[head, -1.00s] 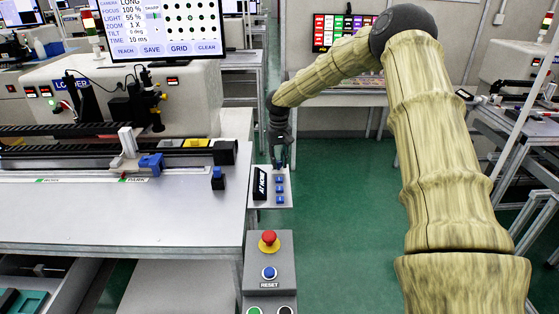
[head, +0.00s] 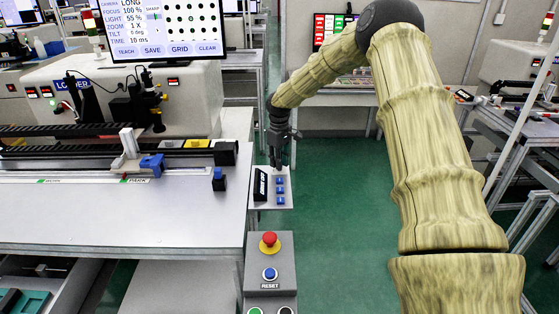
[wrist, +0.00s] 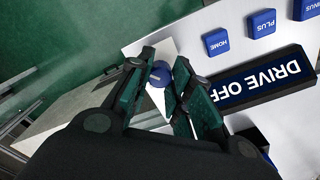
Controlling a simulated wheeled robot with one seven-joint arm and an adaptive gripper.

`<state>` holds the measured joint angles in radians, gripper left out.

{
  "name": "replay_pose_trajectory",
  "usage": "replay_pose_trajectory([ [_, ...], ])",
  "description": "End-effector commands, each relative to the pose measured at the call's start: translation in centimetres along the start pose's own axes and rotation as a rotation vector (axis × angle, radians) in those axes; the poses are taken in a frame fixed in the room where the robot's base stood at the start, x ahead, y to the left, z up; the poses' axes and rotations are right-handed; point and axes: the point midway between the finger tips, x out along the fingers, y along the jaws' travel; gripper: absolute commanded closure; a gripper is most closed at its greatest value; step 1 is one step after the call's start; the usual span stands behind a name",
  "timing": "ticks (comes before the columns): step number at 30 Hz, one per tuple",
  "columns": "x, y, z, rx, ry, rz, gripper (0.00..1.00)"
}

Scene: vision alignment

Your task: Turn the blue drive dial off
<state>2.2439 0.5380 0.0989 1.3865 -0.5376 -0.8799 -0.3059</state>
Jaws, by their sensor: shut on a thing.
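My gripper (head: 279,163) points down at the far end of the small white control panel (head: 284,204). In the wrist view its fingers (wrist: 160,95) are shut on the blue drive dial (wrist: 159,73), a round blue knob showing between them. The dial is hidden behind the fingers in the head view. The dark display (wrist: 262,78) beside it reads DRIVE OFF; it also shows in the head view (head: 261,184), its text too small to read surely.
Blue HOME (wrist: 215,43), PLUS (wrist: 262,22) and MINUS (wrist: 306,8) buttons line the panel. A red emergency button (head: 269,240) and a blue RESET button (head: 269,273) stand on a grey box in front. The bench (head: 120,215) lies left; green floor (head: 340,200) is clear on the right.

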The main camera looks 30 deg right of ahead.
Motion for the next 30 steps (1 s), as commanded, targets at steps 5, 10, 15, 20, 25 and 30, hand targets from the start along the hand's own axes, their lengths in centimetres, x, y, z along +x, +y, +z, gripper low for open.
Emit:
replay_pose_trajectory([
  [5, 0.37, 0.02, 0.38, -0.164, -0.009, -0.003, 1.0],
  [10, 0.39, 0.03, 0.39, -0.325, -0.009, -0.004, 1.0],
  [15, 0.42, 0.06, 0.42, -0.486, -0.009, -0.005, 1.0],
  [20, 0.44, 0.08, 0.44, -0.627, -0.009, -0.006, 1.0],
  [25, 0.47, 0.08, 0.45, -0.753, -0.009, -0.007, 1.0],
  [30, 0.49, 0.07, 0.44, -0.847, -0.009, -0.008, 1.0],
])
